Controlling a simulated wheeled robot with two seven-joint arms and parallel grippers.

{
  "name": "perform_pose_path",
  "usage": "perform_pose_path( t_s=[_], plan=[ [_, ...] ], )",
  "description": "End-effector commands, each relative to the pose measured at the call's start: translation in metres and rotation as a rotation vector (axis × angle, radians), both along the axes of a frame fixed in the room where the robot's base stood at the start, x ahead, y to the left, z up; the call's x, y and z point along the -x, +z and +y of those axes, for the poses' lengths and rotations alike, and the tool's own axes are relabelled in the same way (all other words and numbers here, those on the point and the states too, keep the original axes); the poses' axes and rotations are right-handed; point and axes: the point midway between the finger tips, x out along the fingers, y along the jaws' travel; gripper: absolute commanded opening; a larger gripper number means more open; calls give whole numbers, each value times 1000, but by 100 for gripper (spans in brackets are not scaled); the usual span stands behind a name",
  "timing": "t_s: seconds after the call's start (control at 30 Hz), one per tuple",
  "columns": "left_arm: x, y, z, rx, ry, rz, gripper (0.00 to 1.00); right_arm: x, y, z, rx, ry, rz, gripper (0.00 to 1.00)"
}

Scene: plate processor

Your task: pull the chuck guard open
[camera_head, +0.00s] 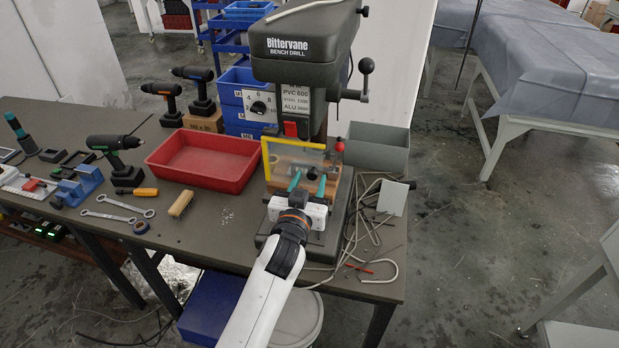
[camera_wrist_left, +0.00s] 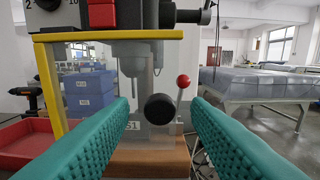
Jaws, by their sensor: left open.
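The chuck guard is a clear panel in a yellow frame (camera_head: 293,145) on the front of the green-grey bench drill (camera_head: 303,45). It hangs across the drill's front, and its yellow top bar (camera_wrist_left: 110,35) crosses the left wrist view. A round black knob (camera_wrist_left: 159,108) faces the wrist camera. My left gripper (camera_head: 308,183) is open in front of the guard's lower part. Its teal fingers lie to either side of the knob in the left wrist view, with gaps. The grey chuck and spindle (camera_wrist_left: 135,60) show behind the guard. My right gripper is out of view.
A red-balled lever (camera_head: 339,148) stands just right of the guard. A red tray (camera_head: 203,160) lies to the left, and a grey bin (camera_head: 378,147) stands behind right. Loose cables (camera_head: 375,235) lie right of the drill base. Drills and wrenches occupy the bench's left side.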

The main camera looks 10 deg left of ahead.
Motion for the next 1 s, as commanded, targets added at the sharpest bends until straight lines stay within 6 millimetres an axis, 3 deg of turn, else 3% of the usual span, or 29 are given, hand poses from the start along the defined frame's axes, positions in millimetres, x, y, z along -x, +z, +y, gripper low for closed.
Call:
perform_pose_path(
  t_s=[0.37, 0.63, 1.0],
  plan=[
    [-7, 0, 0, 0, 0, 1, 44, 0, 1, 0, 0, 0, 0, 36],
    [-7, 0, 0, 0, 0, 1, 1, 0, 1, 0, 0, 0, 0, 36],
    [-4, 1, 9, -3, -8, 1, 0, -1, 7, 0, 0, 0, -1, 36]
  ],
)
